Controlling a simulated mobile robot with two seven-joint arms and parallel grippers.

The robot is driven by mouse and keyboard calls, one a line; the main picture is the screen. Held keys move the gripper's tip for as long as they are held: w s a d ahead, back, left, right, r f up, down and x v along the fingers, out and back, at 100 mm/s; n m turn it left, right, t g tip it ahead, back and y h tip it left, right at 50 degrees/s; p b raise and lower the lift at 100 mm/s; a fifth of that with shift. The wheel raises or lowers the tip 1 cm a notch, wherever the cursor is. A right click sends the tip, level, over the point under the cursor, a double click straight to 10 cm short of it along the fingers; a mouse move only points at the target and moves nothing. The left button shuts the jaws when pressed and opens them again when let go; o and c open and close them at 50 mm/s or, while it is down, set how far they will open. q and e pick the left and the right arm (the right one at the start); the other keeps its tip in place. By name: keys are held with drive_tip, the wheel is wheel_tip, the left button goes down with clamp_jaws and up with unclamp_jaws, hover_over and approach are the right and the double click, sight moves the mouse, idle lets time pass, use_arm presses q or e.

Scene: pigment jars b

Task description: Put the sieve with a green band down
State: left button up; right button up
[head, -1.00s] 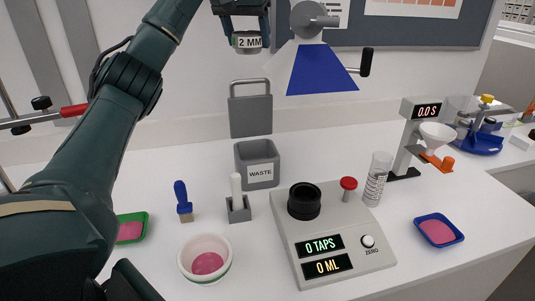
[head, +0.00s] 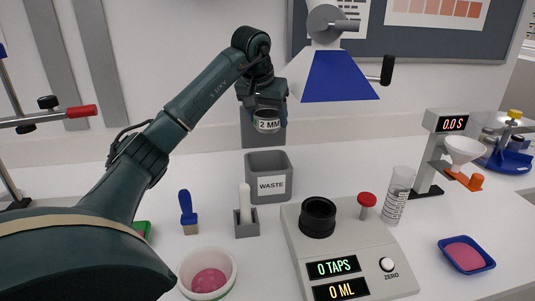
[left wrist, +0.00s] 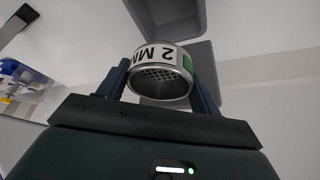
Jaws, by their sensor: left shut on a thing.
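The sieve (head: 267,125) is a short metal cylinder with a white "2 MM" label. In the left wrist view the sieve (left wrist: 160,75) shows its mesh and a green patch at the edge of the label. My left gripper (head: 265,110) is shut on it and holds it in the air above the grey waste bin (head: 292,176), near the back wall. In the left wrist view the fingers of my left gripper (left wrist: 160,85) stand on either side of the sieve. My right gripper is not in view.
A scale with a black ring holder (head: 318,218) stands at centre front. A pink-filled bowl (head: 207,292), a blue-handled brush (head: 188,212) and a pestle in a grey stand (head: 246,215) are to its left. A blue tray (head: 490,264) and a funnel stand (head: 432,160) are at right.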

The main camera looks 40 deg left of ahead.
use_arm(q)
wheel_tip(320, 180, down, 9)
drive_tip(key=shift+f, duration=0.2)
drive_tip(key=shift+f+b, duration=0.35)
drive_tip(key=shift+f, duration=0.05)
drive_tip(key=shift+f, duration=0.25)
drive_tip(key=o, duration=1.1)
drive_tip(key=shift+d, duration=0.1)
